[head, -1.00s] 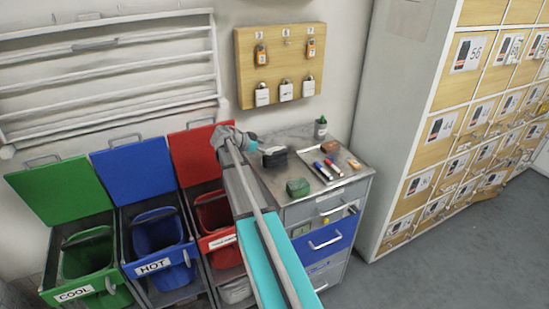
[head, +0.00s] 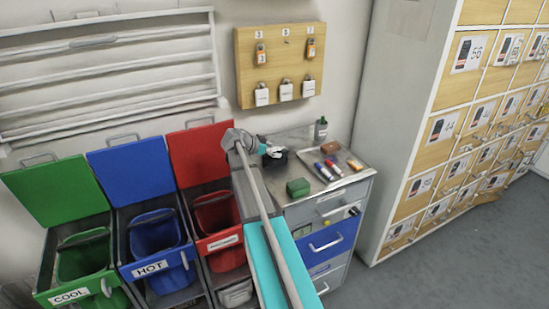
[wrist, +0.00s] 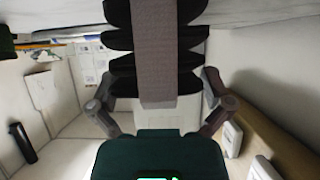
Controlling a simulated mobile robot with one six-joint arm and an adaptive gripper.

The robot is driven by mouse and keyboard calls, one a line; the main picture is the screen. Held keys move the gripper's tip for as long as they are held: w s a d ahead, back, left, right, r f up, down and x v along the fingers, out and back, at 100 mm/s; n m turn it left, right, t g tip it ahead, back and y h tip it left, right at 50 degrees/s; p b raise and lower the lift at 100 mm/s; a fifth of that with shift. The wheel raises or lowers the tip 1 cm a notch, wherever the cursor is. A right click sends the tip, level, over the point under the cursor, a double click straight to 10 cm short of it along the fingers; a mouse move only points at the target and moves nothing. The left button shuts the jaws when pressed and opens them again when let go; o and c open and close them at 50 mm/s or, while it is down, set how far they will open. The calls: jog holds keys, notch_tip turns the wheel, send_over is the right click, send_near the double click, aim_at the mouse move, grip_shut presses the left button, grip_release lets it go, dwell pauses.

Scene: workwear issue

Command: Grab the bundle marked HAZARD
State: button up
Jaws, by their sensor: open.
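A black bundle (head: 277,160) sits on the cabinet top in the head view, partly hidden by my gripper (head: 262,148). In the wrist view it shows as a black stack with a grey band (wrist: 156,50), large at the top centre. My gripper (wrist: 158,85) is open, with one finger on each side of the bundle's lower part in that picture. I cannot tell whether the fingers touch it. No HAZARD mark is legible on the bundle. The red bin (head: 222,255) has a label too small to read.
A green item (head: 298,187), a tray (head: 348,177) with markers and small items, and a dark bottle (head: 321,129) share the cabinet top. Green (head: 66,287) and blue (head: 160,285) bins stand left. A padlock board (head: 283,40) hangs behind; lockers (head: 425,150) stand right.

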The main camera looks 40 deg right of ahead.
aim_at(274, 150)
jog(key=c, duration=1.1)
jog(key=shift+r, duration=0.15)
notch_tip(274, 150, up, 3)
jog(key=p, duration=0.3)
jog(key=s+a+r+p, duration=0.3)
jog(key=s+r+p, duration=0.6)
jog(key=s, duration=0.4)
jog(key=shift+s+r+p, duration=0.35)
jog(key=shift+p, duration=0.15)
